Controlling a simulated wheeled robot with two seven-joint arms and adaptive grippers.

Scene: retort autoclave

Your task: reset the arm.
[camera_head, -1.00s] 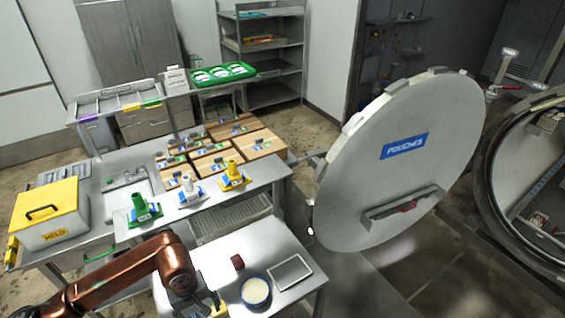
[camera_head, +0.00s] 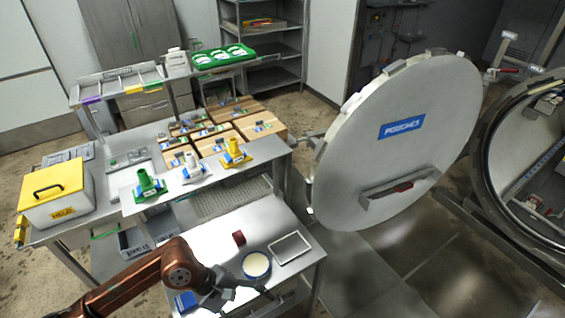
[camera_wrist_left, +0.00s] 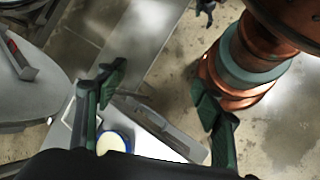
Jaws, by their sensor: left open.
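My copper left arm reaches in from the bottom left of the head view. Its dark gripper (camera_head: 250,297) is low over the front edge of the near metal table (camera_head: 215,240). In the left wrist view my left gripper (camera_wrist_left: 160,92) has its two green-black fingers wide apart with nothing between them. Beyond them show the table edge and floor. A round tub with pale contents (camera_head: 256,265) stands just behind the gripper, apart from it, and also shows in the left wrist view (camera_wrist_left: 112,141). My right gripper is in neither view.
A blue item (camera_head: 186,301) lies by my arm. The big round autoclave door (camera_head: 400,150) stands open at right. Behind are green, white and yellow-handled tools and several cartons (camera_head: 262,124).

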